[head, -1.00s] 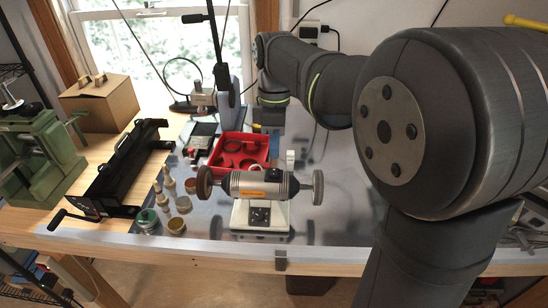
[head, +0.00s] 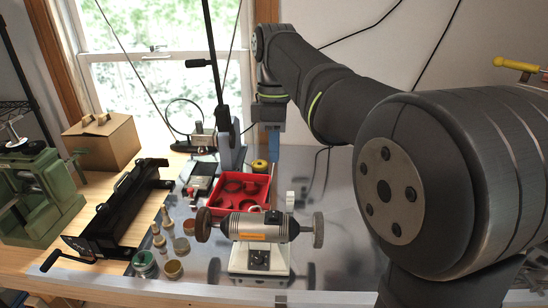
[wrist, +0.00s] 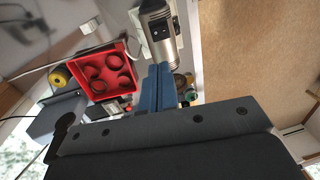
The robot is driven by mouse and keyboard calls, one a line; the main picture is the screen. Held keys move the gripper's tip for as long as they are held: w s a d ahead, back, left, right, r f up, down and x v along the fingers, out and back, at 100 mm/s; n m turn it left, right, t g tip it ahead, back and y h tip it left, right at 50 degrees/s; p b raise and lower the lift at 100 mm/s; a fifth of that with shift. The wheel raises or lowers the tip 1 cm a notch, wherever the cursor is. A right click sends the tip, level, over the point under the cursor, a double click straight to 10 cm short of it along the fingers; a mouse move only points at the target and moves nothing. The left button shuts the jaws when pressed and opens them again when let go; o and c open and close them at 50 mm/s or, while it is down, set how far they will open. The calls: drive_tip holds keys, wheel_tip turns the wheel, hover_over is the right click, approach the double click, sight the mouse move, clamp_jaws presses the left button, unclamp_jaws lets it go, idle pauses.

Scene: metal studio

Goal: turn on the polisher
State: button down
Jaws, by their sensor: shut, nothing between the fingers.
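The polisher (head: 258,228) stands near the table's front edge in the head view.
A red tray (head: 240,208) of rings sits behind the polisher. Several small jars and cones, including a green-topped jar (head: 145,262), stand to its left. A black tool (head: 118,205) and a green machine (head: 38,197) are farther left. The metal table right of the polisher is mostly clear.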

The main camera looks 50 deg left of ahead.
sight(273, 217)
drive_tip(key=shift+s+d+r, duration=0.1)
drive_tip(key=shift+s+d, duration=0.25)
drive_tip(key=shift+s, duration=0.05)
drive_tip(key=f, duration=0.9)
drive_tip(key=s+d+f, duration=0.1)
drive_tip(key=f, duration=0.4)
drive_tip(key=shift+s+d, duration=0.1)
